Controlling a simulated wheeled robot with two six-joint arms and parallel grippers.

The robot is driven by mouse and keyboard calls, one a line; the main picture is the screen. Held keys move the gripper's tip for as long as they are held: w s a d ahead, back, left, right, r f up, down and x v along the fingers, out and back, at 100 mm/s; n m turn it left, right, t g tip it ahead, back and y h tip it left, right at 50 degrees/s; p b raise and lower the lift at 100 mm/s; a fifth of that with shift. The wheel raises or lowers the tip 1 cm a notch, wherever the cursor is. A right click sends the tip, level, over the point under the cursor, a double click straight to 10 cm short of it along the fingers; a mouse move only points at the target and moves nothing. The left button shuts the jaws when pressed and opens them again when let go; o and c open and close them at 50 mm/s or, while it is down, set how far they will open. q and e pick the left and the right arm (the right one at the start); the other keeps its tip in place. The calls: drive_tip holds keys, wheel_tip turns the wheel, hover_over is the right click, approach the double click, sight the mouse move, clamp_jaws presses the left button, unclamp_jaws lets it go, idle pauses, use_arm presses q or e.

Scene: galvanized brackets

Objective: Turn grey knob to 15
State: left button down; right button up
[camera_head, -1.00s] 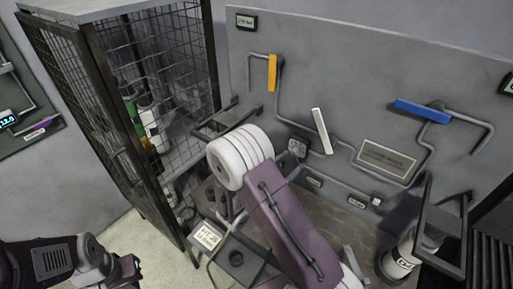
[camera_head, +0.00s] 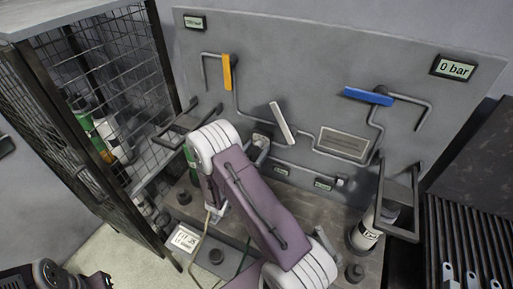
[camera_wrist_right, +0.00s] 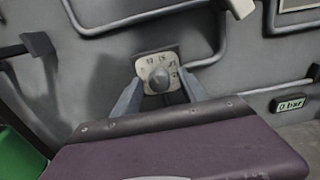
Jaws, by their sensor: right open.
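The grey knob (camera_wrist_right: 158,78) sits on a pale square dial plate with numbers, fixed to the grey panel, in the right wrist view. Its exact setting is too small to read. In the head view the dial plate (camera_head: 262,141) is small and partly hidden by my right arm. My right gripper (camera_wrist_right: 161,88) is open, with one finger on each side of the knob in the picture. I cannot tell whether the fingers touch it or stop short. My left gripper (camera_head: 97,281) is at the bottom left edge, mostly cut off, its jaws unclear.
The panel carries an orange lever (camera_head: 227,72), a white lever (camera_head: 282,123), a blue lever (camera_head: 368,96) and pipes. A display (camera_head: 455,67) reads 0 bar. A wire cage (camera_head: 120,60) with bottles stands left. A white canister (camera_head: 364,235) stands right, by a dark bracket (camera_head: 399,188).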

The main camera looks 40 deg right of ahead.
clamp_jaws()
drive_tip(key=m+b, duration=0.4)
drive_tip(key=shift+f, duration=0.2)
drive_tip(key=m+b, duration=0.2)
drive_tip(key=b, duration=0.1)
drive_tip(key=shift+m, duration=0.3)
drive_tip(key=shift+r+m+b, duration=0.2)
drive_tip(key=shift+m+b, duration=0.4)
drive_tip(key=shift+b, duration=0.1)
unclamp_jaws()
